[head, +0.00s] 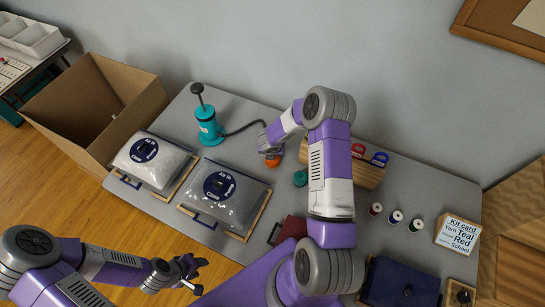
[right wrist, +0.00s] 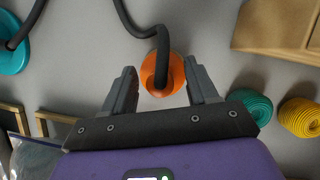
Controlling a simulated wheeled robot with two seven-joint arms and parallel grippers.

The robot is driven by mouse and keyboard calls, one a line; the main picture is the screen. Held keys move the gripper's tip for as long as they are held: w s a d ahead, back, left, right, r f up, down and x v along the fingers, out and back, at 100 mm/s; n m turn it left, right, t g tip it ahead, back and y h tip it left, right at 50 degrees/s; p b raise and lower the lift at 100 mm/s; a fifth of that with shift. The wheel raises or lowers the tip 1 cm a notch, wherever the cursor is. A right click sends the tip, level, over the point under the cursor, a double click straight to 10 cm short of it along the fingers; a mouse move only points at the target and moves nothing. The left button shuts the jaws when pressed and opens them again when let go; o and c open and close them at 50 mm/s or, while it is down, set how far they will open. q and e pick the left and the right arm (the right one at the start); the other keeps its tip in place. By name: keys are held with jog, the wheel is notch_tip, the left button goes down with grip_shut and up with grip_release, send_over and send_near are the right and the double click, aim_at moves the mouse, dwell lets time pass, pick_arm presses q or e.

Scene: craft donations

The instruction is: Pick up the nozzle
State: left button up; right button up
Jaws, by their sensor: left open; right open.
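The nozzle (head: 272,162) is orange, at the end of a black hose on the grey table. In the right wrist view the nozzle (right wrist: 153,82) lies between the two fingertips, with a visible gap on each side. My right gripper (head: 269,150) is open and right at the nozzle in the head view, partly covering it; its fingers (right wrist: 160,68) point toward it in the wrist view. My left gripper (head: 193,272) is open and empty, off the table's front left. The hose runs to a teal pump (head: 208,128).
Two clear vacuum bags (head: 228,205) with blue labels lie left of centre. A teal yarn coil (head: 300,178) and a wooden holder (head: 368,174) are right of the nozzle. Thread spools (head: 395,217) and a lettered card block (head: 458,234) stand farther right. A cardboard box (head: 90,110) is at the left.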

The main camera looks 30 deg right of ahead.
jog(key=shift+c, duration=0.3)
grip_shut()
